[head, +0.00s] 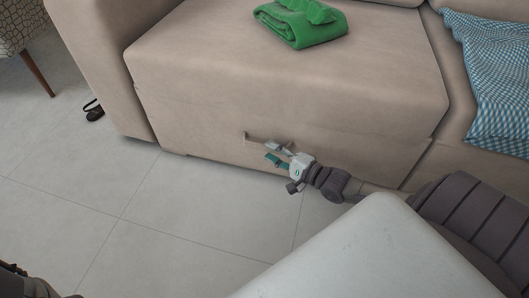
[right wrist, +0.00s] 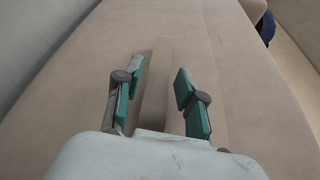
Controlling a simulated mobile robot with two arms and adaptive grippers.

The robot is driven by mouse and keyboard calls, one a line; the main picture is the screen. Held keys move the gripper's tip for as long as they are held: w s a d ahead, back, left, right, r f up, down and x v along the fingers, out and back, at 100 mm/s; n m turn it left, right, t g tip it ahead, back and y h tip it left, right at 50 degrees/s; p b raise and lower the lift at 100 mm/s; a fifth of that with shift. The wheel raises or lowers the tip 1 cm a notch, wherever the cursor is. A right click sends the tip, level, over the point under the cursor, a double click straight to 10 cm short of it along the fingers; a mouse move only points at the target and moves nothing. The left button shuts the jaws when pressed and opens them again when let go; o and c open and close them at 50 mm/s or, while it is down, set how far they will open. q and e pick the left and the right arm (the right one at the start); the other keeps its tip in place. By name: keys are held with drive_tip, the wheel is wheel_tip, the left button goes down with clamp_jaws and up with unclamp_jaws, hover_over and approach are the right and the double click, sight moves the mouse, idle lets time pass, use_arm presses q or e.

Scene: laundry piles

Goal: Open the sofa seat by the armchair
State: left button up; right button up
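The beige sofa seat (head: 200,75) by the armchair (head: 14,28) is closed, its front panel flush above the floor. A small beige handle (head: 262,140) sticks out low on that panel. In the right wrist view the handle (right wrist: 157,90) shows as a pale strip between the fingers. My right gripper (head: 275,152) is open at the handle, its fingers on either side of it. Contact cannot be told. My left gripper is not in view.
A folded green cloth (head: 305,26) lies on the seat. A blue and white checked cloth (head: 495,85) lies on the seat to the right. Dark footwear (head: 94,110) is on the floor by the sofa arm. The tiled floor (head: 180,220) before the sofa is clear.

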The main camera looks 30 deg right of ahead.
sight(265, 148)
drive_tip(key=shift+b+x, duration=0.65)
drive_tip(key=shift+x, duration=1.05)
clamp_jaws()
